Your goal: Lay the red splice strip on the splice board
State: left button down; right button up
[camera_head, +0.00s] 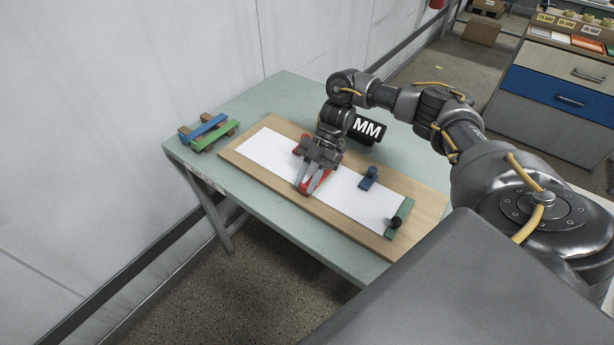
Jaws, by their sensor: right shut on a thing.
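The splice board (237,157) is a light wooden board lying on the pale green table, with white paper (265,151) along it. My right gripper (310,189) reaches down over the middle of the paper. It is shut on the red splice strip (319,181), whose red shows between and around the fingers. The strip is at or just above the paper; I cannot tell whether it touches. The gripper hides part of the strip. My left gripper is not in view.
A green bar with a dark knob (398,219) lies across the paper's right end. Blue (203,129) and green (215,136) strips rest on wooden supports at the table's left. A drawer cabinet (560,88) stands at the back right.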

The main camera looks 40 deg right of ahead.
jog(key=shift+f+b, duration=0.45)
jog(key=shift+f, duration=0.3)
jog(key=o, duration=1)
jog(key=b+v, duration=0.1)
jog(key=v, duration=0.7)
jog(key=shift+w+d+r, duration=0.15)
jog(key=shift+d+r, duration=0.1)
jog(key=shift+r, duration=0.05)
jog(key=shift+v, duration=1)
